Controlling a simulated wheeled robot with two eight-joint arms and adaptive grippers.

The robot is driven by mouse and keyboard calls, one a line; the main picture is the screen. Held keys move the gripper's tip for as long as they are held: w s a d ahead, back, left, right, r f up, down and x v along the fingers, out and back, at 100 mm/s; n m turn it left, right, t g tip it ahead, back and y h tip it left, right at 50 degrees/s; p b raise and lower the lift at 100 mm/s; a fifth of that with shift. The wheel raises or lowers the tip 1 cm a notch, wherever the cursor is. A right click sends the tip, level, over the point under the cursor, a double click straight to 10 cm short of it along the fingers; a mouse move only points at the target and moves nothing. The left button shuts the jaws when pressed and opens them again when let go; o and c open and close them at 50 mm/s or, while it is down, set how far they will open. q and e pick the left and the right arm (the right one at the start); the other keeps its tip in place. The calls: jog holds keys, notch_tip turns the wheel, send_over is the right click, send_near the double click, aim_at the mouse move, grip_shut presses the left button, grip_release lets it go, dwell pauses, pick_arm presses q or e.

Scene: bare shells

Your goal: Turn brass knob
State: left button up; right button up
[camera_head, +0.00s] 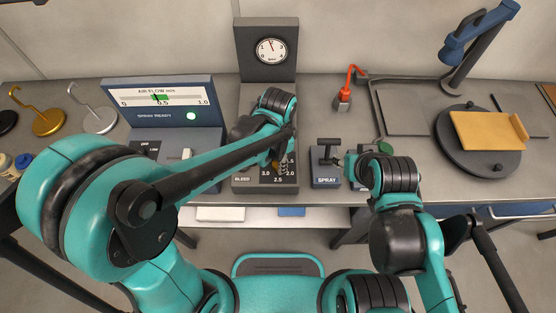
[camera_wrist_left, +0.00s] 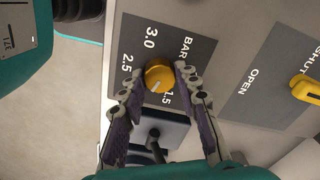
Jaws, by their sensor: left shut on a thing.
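The brass knob (camera_wrist_left: 158,72) is a round yellow-gold dial on a dark panel marked BAR, with 3.0, 2.5 and 1.5 readable around it. Its white pointer line points toward the lower left in the wrist view. My left gripper (camera_wrist_left: 157,83) has one finger on each side of the knob and is shut on it. In the head view the left gripper (camera_head: 273,158) is over the BLEED panel (camera_head: 250,181) and mostly covers the knob. My right gripper (camera_head: 346,162) is beside the SPRAY box; its fingers are too small to read.
A pressure gauge (camera_head: 271,51) stands behind the knob panel. The air flow meter (camera_head: 158,98) is to its left. The SPRAY box (camera_head: 325,181) with a black T-handle is to its right. A yellow lever (camera_wrist_left: 307,89) sits by the SHUT and OPEN labels.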

pick_arm(q)
jog(key=shift+m, duration=1.1)
jog(key=o, duration=1.2)
jog(key=shift+c, duration=0.2)
notch_tip(320, 180, up, 12)
jog(key=shift+a, duration=0.1)
